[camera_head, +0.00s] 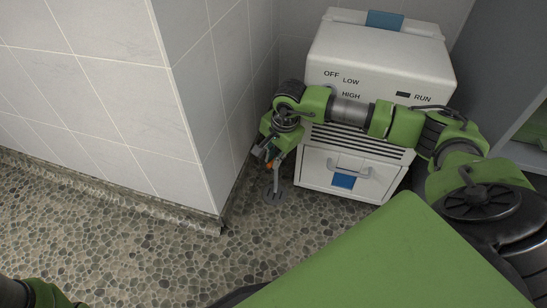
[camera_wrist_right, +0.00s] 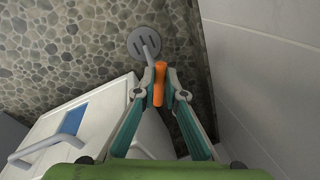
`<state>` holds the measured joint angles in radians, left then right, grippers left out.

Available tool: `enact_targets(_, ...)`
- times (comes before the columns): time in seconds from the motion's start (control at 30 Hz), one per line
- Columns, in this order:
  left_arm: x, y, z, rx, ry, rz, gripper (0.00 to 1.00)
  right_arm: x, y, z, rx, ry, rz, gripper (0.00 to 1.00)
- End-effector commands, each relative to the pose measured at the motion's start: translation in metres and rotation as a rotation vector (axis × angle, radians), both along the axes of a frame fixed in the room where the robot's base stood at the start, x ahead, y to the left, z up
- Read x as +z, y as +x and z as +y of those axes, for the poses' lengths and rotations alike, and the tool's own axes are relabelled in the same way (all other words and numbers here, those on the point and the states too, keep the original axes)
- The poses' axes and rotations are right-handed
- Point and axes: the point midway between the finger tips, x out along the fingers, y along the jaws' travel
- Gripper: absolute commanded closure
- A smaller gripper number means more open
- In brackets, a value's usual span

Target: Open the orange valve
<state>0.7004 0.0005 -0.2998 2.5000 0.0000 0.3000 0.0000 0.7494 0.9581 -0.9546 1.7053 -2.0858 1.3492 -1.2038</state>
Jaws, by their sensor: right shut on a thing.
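The orange valve (camera_wrist_right: 159,84) shows as an upright orange handle between my right gripper's fingertips (camera_wrist_right: 159,80) in the right wrist view. The fingers are shut on it from both sides. A grey pipe beside it runs to a round slotted floor plate (camera_wrist_right: 147,42). In the head view the valve is a small orange spot (camera_head: 268,165), mostly hidden by my right gripper (camera_head: 268,156), just left of the white machine. My left gripper is not in view; only a green part of my arm shows at the bottom left.
The white machine (camera_head: 376,58), marked OFF, LOW, HIGH and RUN, stands right of the valve, with a drawer (camera_head: 322,177) and grey handle. A tiled wall (camera_head: 213,110) is close on the left. The pebbled floor (camera_head: 160,255) in front is clear.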

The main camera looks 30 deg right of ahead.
Motion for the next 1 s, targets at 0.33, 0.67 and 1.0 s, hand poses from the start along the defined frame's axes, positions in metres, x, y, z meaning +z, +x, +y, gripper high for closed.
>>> enact_targets(0.33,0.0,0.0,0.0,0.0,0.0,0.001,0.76,0.0,0.0,0.001,-0.001,0.001,0.0,0.73)
enact_targets(0.67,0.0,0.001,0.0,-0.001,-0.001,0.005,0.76,0.015,-0.002,-0.001,-0.002,-0.001,-0.003,0.73)
enact_targets(1.0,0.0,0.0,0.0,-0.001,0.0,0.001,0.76,0.084,-0.015,-0.004,-0.001,0.0,-0.004,0.73)
